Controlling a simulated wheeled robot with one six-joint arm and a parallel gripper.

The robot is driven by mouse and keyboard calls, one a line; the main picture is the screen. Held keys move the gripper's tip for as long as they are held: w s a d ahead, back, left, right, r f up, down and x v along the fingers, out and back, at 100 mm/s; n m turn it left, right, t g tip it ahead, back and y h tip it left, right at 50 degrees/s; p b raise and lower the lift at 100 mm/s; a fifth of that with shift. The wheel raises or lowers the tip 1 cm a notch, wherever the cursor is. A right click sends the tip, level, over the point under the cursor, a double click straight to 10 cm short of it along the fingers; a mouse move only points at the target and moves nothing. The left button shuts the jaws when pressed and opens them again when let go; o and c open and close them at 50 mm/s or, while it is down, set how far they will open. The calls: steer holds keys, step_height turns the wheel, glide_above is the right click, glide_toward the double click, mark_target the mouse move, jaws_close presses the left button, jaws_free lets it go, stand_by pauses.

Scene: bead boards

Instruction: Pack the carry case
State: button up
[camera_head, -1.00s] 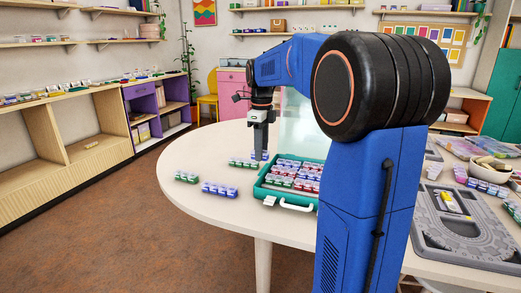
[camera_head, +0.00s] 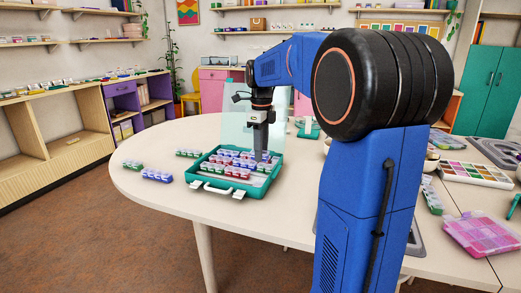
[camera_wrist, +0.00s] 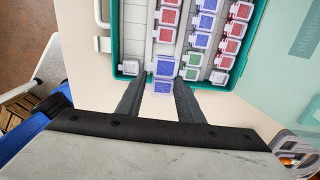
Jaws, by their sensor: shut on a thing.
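The open teal carry case (camera_head: 207,183) lies on the round table, its clear lid (camera_head: 236,125) raised behind it. Rows of white-lidded bead strips in red, blue and green stand in it. My gripper (camera_head: 262,152) is over the right part of the case, pointing down. In the wrist view my gripper (camera_wrist: 160,97) is shut on a blue bead strip (camera_wrist: 163,70), in line with red boxes (camera_wrist: 167,35) and beside green ones (camera_wrist: 191,67). I cannot tell whether the held strip touches the case floor. The case's teal rim (camera_wrist: 114,40) shows at left.
Loose on the table left of the case are a green strip (camera_head: 132,164), a blue strip (camera_head: 157,176) and another green strip (camera_head: 188,153). A paint-like tray (camera_head: 478,173) and a pink box (camera_head: 480,234) lie at right. The table's left front is clear.

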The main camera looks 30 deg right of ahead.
steer(key=shift+f, duration=4.15)
steer(key=o, duration=1.1)
steer(key=shift+r, duration=3.7)
